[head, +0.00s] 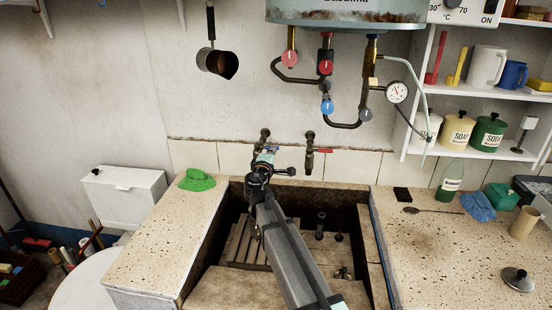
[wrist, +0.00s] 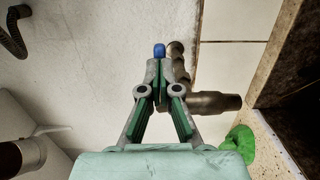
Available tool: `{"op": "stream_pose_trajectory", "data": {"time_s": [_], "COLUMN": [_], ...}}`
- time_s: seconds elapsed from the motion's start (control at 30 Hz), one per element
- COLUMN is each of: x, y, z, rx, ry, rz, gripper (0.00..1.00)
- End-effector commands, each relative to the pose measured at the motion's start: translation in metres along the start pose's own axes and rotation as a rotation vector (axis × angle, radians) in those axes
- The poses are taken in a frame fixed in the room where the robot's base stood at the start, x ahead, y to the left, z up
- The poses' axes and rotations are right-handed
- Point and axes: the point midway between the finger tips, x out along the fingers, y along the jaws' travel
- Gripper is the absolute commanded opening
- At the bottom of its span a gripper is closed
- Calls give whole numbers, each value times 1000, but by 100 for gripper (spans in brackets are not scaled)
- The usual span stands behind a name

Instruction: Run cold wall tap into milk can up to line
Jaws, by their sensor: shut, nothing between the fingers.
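The cold wall tap (head: 264,136), with a blue handle (head: 271,148), sticks out of the wall above the trough. My gripper (head: 264,163) is at this tap and partly hides it. In the wrist view my gripper (wrist: 159,68) has its fingertips together with nothing between them. The blue handle end (wrist: 159,50) shows just beyond the tips; I cannot tell whether they touch. The tap's dull metal body (wrist: 215,103) lies right of the fingers. I cannot make out a milk can; my arm hides part of the trough. No running water is visible.
A red-handled tap (head: 310,146) is close on the right. The stone trough (head: 198,262) has a slatted rack (head: 245,242) inside. A green cloth (head: 197,180) lies on the left ledge. Heater pipes (head: 348,124) and a gauge (head: 397,92) hang above. The right counter holds several items.

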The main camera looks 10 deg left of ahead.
Motion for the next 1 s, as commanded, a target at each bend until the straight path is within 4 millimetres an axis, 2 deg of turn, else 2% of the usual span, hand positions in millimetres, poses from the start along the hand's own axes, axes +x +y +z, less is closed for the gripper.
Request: {"op": "stream_pose_trajectory", "data": {"time_s": [0.33,0.47,0.67,1.0], "x": [0,-6,-33,-102], "y": [1,0,-2,-2], "z": [0,2,9,15], "rx": [0,0,2,1], "ry": [-1,-1,-5,-5], "rz": [0,1,1,1], "gripper": [0,0,0,0]}}
